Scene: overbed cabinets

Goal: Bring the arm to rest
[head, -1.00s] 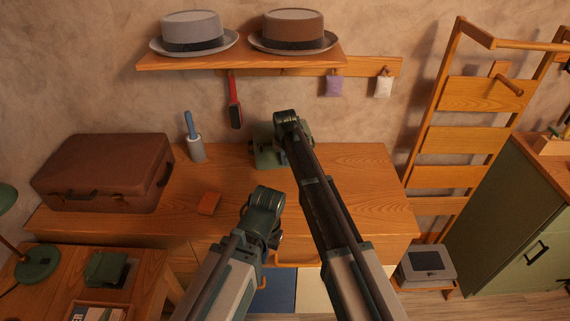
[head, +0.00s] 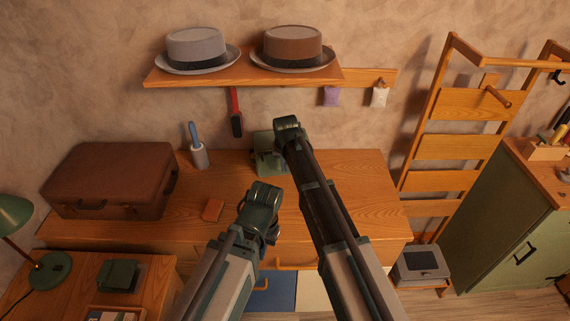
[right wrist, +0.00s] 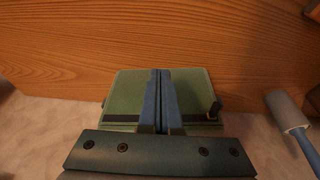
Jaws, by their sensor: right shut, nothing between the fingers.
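My right gripper (right wrist: 160,100) is shut and empty in the right wrist view, its two blue-grey fingers together. Behind the fingers is a green item (right wrist: 130,95) with a dark edge, standing on the wooden dresser top. It also shows in the head view (head: 265,160), partly hidden by my right arm (head: 320,200). I cannot tell whether the fingers touch it. In the head view the right gripper is hidden behind the arm. My left arm (head: 245,230) is folded in the lower middle, and its gripper does not show.
Above is a shelf (head: 240,78) with two hats. A wooden ladder rack (head: 455,147) and green cabinet (head: 500,215) stand right. A lamp (head: 48,270) is left.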

